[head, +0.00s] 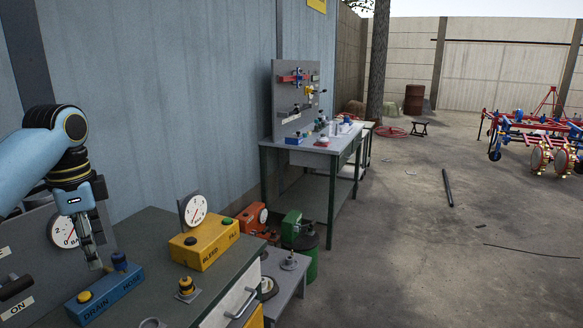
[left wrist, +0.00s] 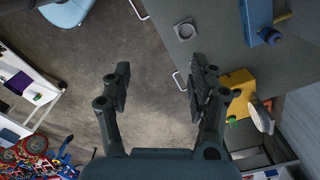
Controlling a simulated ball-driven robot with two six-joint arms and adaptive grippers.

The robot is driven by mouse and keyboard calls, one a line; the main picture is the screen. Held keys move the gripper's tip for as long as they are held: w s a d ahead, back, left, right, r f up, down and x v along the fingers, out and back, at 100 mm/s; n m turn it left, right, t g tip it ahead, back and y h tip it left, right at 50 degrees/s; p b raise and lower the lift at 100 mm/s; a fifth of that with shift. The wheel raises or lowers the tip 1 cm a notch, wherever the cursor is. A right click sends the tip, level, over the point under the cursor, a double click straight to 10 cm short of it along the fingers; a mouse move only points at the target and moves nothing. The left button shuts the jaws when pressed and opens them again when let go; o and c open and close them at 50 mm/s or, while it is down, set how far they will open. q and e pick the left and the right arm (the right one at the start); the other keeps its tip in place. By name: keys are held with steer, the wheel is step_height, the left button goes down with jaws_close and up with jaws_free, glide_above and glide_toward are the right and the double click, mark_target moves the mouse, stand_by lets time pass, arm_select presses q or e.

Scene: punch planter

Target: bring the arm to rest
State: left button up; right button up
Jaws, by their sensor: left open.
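My left arm comes in from the left in the head view. Its gripper (head: 95,262) points down and appears just behind the blue DRAIN box (head: 106,296) on the green-topped bench; the distance between them is hard to tell. In the left wrist view my left gripper (left wrist: 160,80) is open, its two fingers wide apart with nothing between them. Behind the fingers lie the concrete floor and the edge of the bench top (left wrist: 215,45). My right gripper is in neither view.
A yellow BLEED/FILL box (head: 204,244) with a white gauge (head: 195,210) stands on the bench. A black-and-yellow knob (head: 186,287) sits in front. A second workbench (head: 318,150) stands by the wall. Open concrete floor (head: 400,240) lies right, with a dark pipe (head: 448,188).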

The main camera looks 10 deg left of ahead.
arm_select(q)
steer(key=s+d+f+n+g+b, duration=0.15)
steer(key=s+f+b, duration=0.4)
steer(key=f, duration=0.75)
steer(key=s+d+f+g+h+b, duration=0.1)
steer(key=s+d+f+b, duration=0.2)
steer(key=s+f, duration=0.85)
steer(key=s+d+f+n+g+b, duration=0.15)
steer(key=s+f+b, duration=0.3)
steer(key=f, duration=1.15)
steer(key=s+d+f+n+t+y+b, duration=0.1)
steer(key=s+d+f+n+t+b, duration=0.1)
steer(key=s+f, duration=1)
steer(key=s+d+f+n+t+b, duration=0.2)
steer(key=s+f+b, duration=0.3)
steer(key=s+f, duration=0.8)
step_height(320, 180, down, 3)
steer(key=shift+d+f+n+t+y, duration=0.1)
steer(key=shift+d+n+t+y, duration=0.35)
steer(key=shift+n, duration=0.45)
